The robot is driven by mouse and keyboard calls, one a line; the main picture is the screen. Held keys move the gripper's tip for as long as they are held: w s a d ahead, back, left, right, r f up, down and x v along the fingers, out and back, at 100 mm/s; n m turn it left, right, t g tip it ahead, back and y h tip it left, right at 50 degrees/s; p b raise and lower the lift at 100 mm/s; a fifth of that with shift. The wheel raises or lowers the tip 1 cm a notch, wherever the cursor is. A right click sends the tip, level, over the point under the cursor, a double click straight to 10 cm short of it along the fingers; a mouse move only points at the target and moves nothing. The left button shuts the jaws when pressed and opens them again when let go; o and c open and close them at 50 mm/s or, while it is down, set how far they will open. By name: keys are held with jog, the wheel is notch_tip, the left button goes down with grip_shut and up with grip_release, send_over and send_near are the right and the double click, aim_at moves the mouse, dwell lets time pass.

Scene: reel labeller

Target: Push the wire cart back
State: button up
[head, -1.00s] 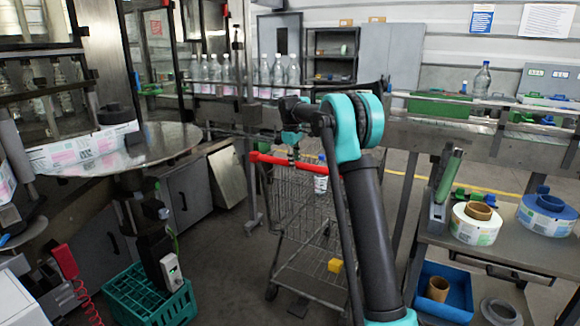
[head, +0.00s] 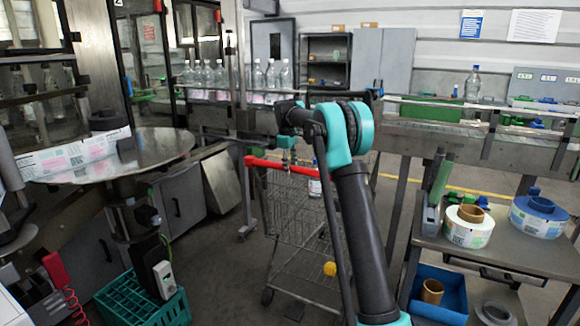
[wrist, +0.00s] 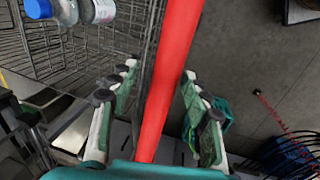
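The wire cart (head: 298,228) stands on the floor in the middle of the head view, with a red handle bar (head: 262,161) along its near top. In the wrist view the red handle (wrist: 168,85) runs lengthwise between the fingers of my gripper (wrist: 157,112). The fingers are apart, one on each side of the bar, with gaps visible. In the head view my gripper (head: 288,150) is at the handle, partly hidden by my arm. A bottle with a blue cap (wrist: 62,10) is in the cart basket.
A teal crate (head: 140,302) sits on the floor at the left, below the labelling machine's round steel table (head: 150,150). A bench with label reels (head: 470,230) and a blue bin (head: 450,292) stand at the right. The conveyor (head: 430,128) runs behind the cart.

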notch_tip(320, 180, up, 12)
jog(key=s+a, duration=0.1)
jog(key=s, duration=0.1)
dwell(0.4)
jog(key=shift+s+f, duration=0.1)
jog(key=shift+f, duration=0.05)
jog(key=s+d+f+m, duration=0.4)
jog(key=s+f, duration=0.5)
jog(key=s, duration=0.7)
jog(key=s+d+f+m+t, duration=0.1)
jog(key=s+d+f+m, duration=0.3)
jog(key=s+f, duration=0.6)
jog(key=s+d+f+m+t+y, duration=0.1)
jog(key=s+d+f+m, duration=0.3)
jog(key=s, duration=1.9)
notch_tip(320, 180, down, 6)
jog(key=shift+s+d+r, duration=0.2)
jog(key=shift+s+d, duration=0.1)
jog(key=shift+d, duration=0.2)
